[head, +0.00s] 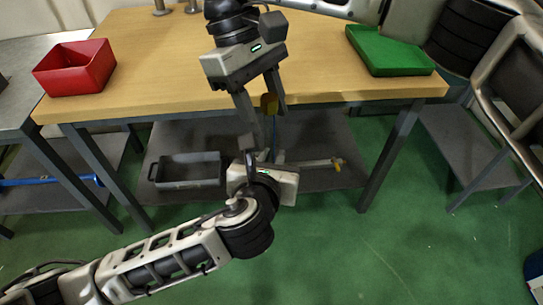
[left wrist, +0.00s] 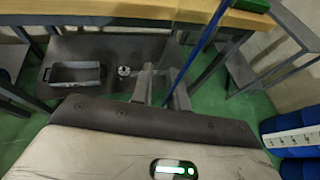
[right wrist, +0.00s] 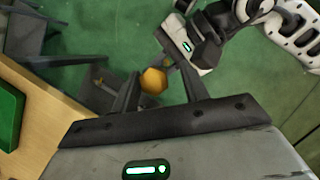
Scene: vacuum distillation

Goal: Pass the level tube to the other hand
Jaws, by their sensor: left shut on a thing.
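The level tube is a thin blue rod; in the left wrist view it (left wrist: 205,40) slants up from my left fingers. My left gripper (head: 262,163) is shut on its lower part, in front of the table. My right gripper (head: 262,98) is above, pointing down, with its fingers apart. The tube's orange-yellow end piece (head: 269,103) shows between them. The right wrist view shows this end piece (right wrist: 153,80) between the open fingers, with a gap visible beside it. The left fingers also show in the left wrist view (left wrist: 162,82). Much of the tube is hidden in the head view.
The wooden table (head: 160,60) is behind the grippers. A red bin (head: 75,68) stands at its left and a green tray (head: 390,52) at its right. A grey tray (head: 187,170) sits on the lower shelf.

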